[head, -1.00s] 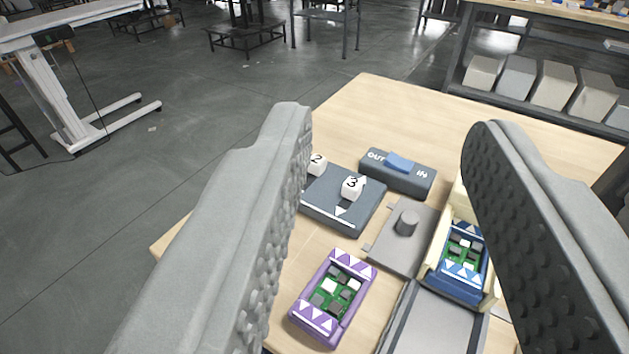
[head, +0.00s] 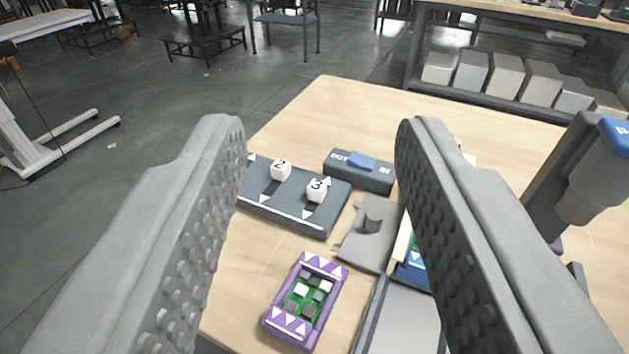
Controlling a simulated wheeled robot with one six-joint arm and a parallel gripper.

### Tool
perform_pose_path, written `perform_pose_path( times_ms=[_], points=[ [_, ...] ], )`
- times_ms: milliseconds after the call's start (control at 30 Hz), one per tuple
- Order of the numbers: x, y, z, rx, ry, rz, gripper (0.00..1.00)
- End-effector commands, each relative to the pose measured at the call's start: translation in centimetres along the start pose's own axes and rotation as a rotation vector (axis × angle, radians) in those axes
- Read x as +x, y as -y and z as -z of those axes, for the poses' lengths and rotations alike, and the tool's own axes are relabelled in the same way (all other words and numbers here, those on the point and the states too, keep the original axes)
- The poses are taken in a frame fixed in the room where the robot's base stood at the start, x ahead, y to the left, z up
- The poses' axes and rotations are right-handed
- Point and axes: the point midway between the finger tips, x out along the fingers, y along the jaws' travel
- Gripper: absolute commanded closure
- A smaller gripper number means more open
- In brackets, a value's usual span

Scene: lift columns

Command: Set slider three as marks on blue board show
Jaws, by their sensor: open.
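The dark slider box (head: 290,214) lies on the wooden table, between my open fingers in the picture. Slider three (head: 316,190) is a white cube knob marked 3, near the upper end of its slot. Slider two (head: 280,170) stands left of it; the box's left end is hidden by my left finger. The blue board (head: 411,270) sits in a cream holder, mostly hidden behind my right finger, so its marks cannot be read. My gripper (head: 318,140) is open and empty, apart from the knobs.
A purple board (head: 305,300) lies in front. A grey box with a blue OUT/IN switch (head: 362,170) stands behind the sliders. A grey plate with a round knob (head: 372,225) is right of them. A dark column with a blue top (head: 590,170) stands at right. The far table (head: 330,105) is clear.

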Motion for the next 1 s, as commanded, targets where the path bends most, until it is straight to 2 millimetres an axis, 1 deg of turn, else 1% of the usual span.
perform_pose_path(
  times_ms=[467, 567, 667, 1000],
  points=[
    [0.0, 0.0, 0.0, 0.000, 0.000, 0.000, 0.58],
    [0.4, 0.0, 0.1, 0.005, 0.017, 0.000, 0.58],
    [1.6, 0.0, 0.1, 0.019, 0.072, -0.001, 0.58],
    [8.3, 0.0, 0.1, 0.117, 0.432, -0.025, 0.58]
  ],
)
